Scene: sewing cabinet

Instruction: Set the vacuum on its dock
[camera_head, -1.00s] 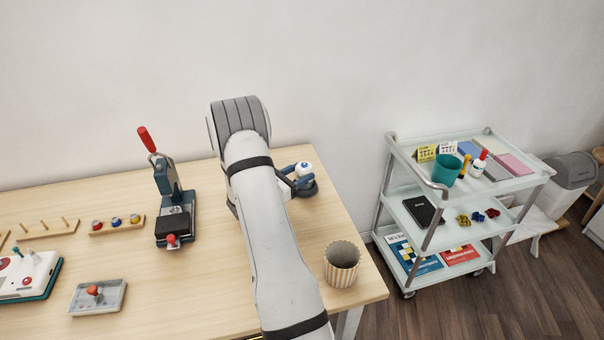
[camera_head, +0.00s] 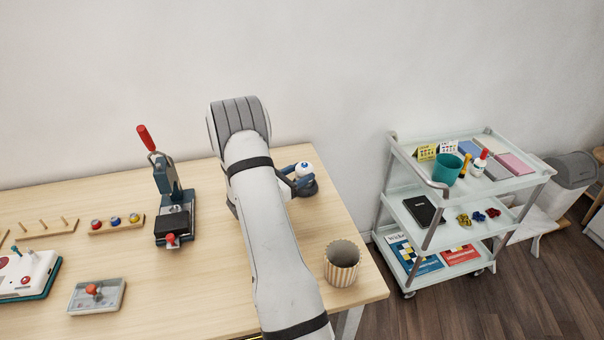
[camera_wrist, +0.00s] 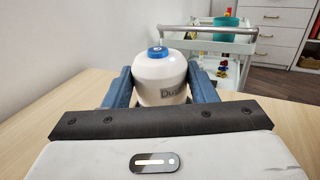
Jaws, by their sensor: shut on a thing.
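The vacuum (camera_head: 303,168) is a small white rounded body with a blue button on top; it stands upright at the table's right side. In the wrist view the vacuum (camera_wrist: 161,80) sits between my blue fingers, with dark lettering partly showing. My gripper (camera_head: 295,180) is shut on it; it also shows in the wrist view (camera_wrist: 161,88).
A striped cup (camera_head: 342,265) stands near the table's front right corner. A lever press (camera_head: 172,205) with a red handle stands left of my arm. A tiered trolley (camera_head: 425,205) stands right of the table. The wooden table (camera_head: 215,285) has bare room left of my arm.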

